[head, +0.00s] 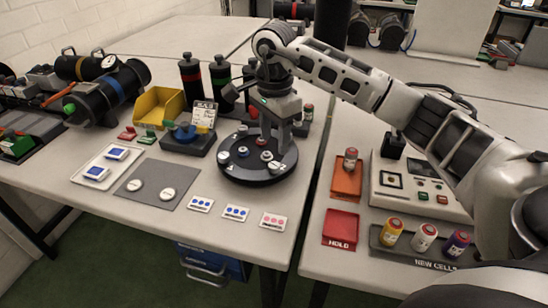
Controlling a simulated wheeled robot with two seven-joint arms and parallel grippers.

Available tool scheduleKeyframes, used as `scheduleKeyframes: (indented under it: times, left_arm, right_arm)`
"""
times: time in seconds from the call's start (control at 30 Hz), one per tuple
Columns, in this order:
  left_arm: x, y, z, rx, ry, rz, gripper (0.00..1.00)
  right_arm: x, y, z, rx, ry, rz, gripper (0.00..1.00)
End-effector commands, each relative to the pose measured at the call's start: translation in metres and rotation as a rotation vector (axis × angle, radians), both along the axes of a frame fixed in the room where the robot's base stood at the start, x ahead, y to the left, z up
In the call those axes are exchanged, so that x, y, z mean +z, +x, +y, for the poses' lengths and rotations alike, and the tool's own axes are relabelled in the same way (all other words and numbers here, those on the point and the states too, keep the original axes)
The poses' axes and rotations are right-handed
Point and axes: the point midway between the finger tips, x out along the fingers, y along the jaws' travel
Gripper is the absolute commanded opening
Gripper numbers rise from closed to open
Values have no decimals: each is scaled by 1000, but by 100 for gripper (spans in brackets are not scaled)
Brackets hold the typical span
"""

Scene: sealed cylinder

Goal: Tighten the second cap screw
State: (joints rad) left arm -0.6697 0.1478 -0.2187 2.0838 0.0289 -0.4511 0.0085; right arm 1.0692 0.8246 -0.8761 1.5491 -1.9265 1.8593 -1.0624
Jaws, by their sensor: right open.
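The round black fixture (258,172) stands near the right edge of the left table. I cannot tell which one is the second cap screw. My right gripper (272,134) points down over the back right of the fixture. It is open, with its fingers close above the top or among the pieces; I cannot tell whether it touches any. The gripper hides part of the fixture. My left gripper is not in view.
A grey mat (152,184) with two white discs, a white tray (106,172) and a yellow bin (160,105) lie to the left. Black bottles (191,78) stand behind. A red HOLD tray (341,229) and a cell rack (410,246) are on the right table, past a gap.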

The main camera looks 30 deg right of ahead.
Motion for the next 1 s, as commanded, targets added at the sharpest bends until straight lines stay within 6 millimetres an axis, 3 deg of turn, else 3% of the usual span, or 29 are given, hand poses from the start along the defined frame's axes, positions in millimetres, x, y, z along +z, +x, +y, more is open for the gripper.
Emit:
scheduleKeyframes:
  times: [0.1,0.3,0.5,0.77,0.93,1.0]
  left_arm:
    - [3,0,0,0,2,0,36]
    - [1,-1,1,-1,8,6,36]
    - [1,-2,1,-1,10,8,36]
    - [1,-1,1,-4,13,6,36]
    - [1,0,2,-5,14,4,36]
    - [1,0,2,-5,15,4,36]
  right_arm:
    - [-26,-1,0,0,2,4,47]
    - [-56,0,1,0,2,2,47]
    - [-68,0,1,1,2,0,47]
    - [-69,0,1,1,2,-1,47]
    - [-69,0,1,1,2,-1,2]
    - [-69,0,1,1,2,-1,2]
